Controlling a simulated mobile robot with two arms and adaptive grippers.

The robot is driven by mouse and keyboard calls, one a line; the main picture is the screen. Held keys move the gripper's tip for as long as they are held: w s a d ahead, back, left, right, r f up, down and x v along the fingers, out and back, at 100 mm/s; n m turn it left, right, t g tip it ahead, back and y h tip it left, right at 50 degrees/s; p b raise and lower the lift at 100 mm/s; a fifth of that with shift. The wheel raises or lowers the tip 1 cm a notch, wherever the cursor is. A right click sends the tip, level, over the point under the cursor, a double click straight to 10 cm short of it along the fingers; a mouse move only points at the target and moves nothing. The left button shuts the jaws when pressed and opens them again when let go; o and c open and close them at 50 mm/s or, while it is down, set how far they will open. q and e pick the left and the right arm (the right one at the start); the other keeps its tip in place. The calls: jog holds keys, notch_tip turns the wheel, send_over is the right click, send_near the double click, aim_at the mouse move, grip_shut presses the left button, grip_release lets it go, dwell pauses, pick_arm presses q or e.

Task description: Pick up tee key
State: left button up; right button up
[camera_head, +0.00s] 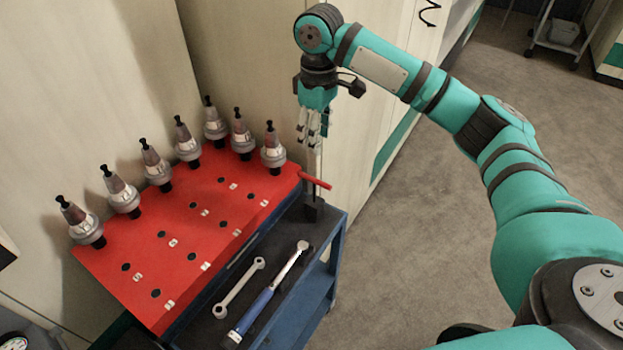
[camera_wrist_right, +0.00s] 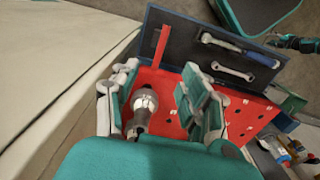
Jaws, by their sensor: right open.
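The tee key (camera_head: 315,181) shows its red crossbar at the far right corner of the trolley, above a small black block (camera_head: 314,209). How its shaft runs is hard to tell. In the right wrist view its red bar (camera_wrist_right: 162,45) lies beyond the fingers, apart from them. My right gripper (camera_head: 312,132) points down above the tee key. It is open, and no object is held between its fingers in the wrist view (camera_wrist_right: 157,92); a tool holder (camera_wrist_right: 143,105) shows lower down in the gap. My left gripper is not clearly seen.
A red board (camera_head: 225,225) carries several grey tool holders (camera_head: 125,193) beside the tee key. A spanner (camera_head: 238,288) and a blue-handled wrench (camera_head: 268,293) lie on the dark trolley top (camera_head: 285,240). Pale cabinets (camera_head: 260,60) stand close behind.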

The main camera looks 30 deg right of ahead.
send_over(316, 178)
jog(key=f, duration=0.6)
jog(key=shift+s+d, duration=0.1)
jog(key=shift+s, duration=0.1)
notch_tip(316, 178, down, 3)
jog(key=shift+w, duration=0.1)
notch_tip(316, 178, down, 4)
jog(key=shift+w+r, duration=0.1)
jog(key=shift+r, duration=0.1)
jog(key=shift+f, duration=0.6)
grip_shut()
pick_arm(q)
jog(key=shift+s, duration=0.7)
